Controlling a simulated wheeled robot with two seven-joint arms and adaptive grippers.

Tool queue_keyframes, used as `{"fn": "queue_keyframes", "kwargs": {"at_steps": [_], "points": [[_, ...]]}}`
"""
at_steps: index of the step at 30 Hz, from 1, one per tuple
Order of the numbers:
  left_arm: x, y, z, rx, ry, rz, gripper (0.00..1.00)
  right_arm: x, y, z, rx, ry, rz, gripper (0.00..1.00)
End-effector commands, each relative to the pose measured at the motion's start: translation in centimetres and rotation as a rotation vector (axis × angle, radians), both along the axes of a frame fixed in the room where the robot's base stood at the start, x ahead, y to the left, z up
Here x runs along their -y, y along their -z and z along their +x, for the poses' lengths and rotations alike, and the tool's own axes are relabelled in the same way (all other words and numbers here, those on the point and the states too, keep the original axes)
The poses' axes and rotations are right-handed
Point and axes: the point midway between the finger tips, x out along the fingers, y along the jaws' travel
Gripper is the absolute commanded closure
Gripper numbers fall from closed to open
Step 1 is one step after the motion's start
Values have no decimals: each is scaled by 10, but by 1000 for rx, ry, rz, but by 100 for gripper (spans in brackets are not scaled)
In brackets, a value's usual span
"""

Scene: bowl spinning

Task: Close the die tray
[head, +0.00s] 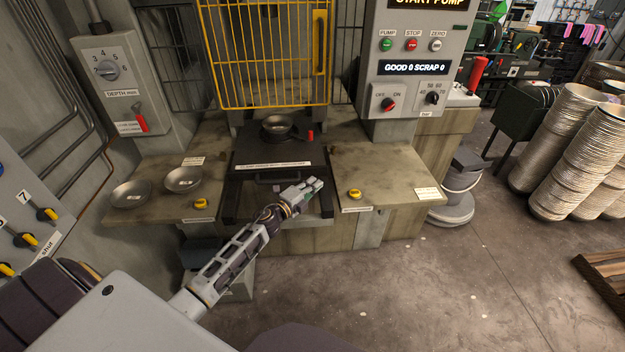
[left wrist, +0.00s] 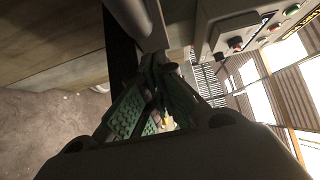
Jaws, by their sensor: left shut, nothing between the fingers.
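The dark die tray (head: 252,150) sits at the middle of the bench, below the yellow barred guard. A metal bowl (head: 277,124) rests on its die, with a small red piece (head: 310,136) beside it. A labelled strip runs along the tray's front, with a dark handle (head: 263,179) below. Dark rails stick out forward on both sides. My left gripper (head: 313,187) is shut and empty, in front of the tray toward its right side; I cannot tell whether it touches. Its green-padded fingers (left wrist: 155,92) show in the left wrist view. My right gripper is not in view.
The yellow guard (head: 262,55) stands behind the tray. Two bowls (head: 183,179) (head: 130,194) and a yellow button (head: 201,203) are on the left bench; another yellow button (head: 355,194) is on the right bench. A control box (head: 416,60) hangs at right. Bowl stacks (head: 575,140) stand far right.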

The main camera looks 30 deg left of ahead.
Motion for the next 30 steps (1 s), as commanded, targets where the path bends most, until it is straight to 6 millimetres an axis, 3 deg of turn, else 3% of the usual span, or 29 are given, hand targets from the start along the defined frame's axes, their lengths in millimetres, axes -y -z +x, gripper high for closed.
{"fn": "queue_keyframes", "kwargs": {"at_steps": [10, 30], "points": [[-13, -1, 21, 1, -1, 0, 100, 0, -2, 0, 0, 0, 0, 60], [-15, 0, 25, 1, 0, 0, 100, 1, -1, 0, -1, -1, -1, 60]]}}
